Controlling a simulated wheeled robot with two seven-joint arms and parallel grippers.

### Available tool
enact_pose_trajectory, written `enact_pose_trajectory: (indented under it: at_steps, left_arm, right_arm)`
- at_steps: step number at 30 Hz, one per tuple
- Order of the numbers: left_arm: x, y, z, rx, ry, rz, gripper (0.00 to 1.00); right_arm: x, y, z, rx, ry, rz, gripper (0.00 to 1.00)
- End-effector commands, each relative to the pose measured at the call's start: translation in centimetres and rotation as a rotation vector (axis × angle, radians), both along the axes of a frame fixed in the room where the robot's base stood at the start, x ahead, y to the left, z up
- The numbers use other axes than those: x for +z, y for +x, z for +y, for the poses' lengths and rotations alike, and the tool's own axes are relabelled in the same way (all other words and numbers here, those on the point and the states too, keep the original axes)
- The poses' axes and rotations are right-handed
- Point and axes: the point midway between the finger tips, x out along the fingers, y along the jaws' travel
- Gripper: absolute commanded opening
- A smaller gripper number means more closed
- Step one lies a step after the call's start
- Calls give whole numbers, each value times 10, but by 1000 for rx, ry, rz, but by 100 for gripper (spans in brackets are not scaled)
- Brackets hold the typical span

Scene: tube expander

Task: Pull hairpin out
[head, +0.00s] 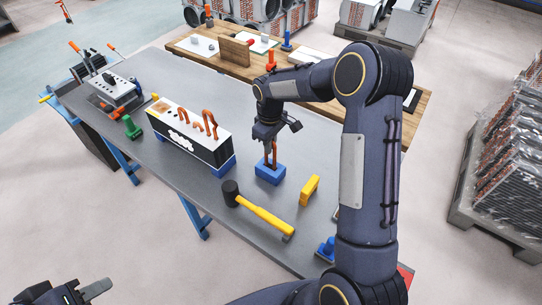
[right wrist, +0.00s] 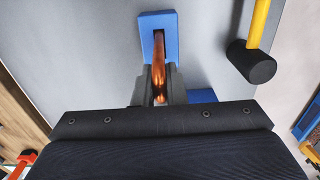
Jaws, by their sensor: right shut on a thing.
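A copper hairpin (head: 274,158) stands upright with its lower end in a blue block (head: 270,175) on the grey table. My right gripper (head: 270,140) points down over the block and is shut on the hairpin's upper part. In the right wrist view the hairpin (right wrist: 158,72) lies between the fingers (right wrist: 157,90) and runs to the slot of the blue block (right wrist: 158,22). Its lower end is hidden in the block. My left gripper (head: 86,293) is at the lower left, away from the table; its jaw opening is unclear.
A black-headed hammer (head: 258,212) with a yellow handle and a yellow block (head: 309,190) lie near the blue block. A white-and-black box (head: 190,140) with several copper hairpins stands to the left. A blue stamp-like piece (head: 326,249) is near the front edge.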

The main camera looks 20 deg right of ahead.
Motion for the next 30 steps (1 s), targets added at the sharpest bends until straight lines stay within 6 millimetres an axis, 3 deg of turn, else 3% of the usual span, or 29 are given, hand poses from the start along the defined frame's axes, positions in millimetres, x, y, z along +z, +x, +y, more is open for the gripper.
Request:
enact_pose_trajectory:
  at_steps: [30]
  left_arm:
    - [14, 0, 0, 0, 0, 0, 36]
  right_arm:
    - [22, 1, 0, 0, 0, -2, 0]
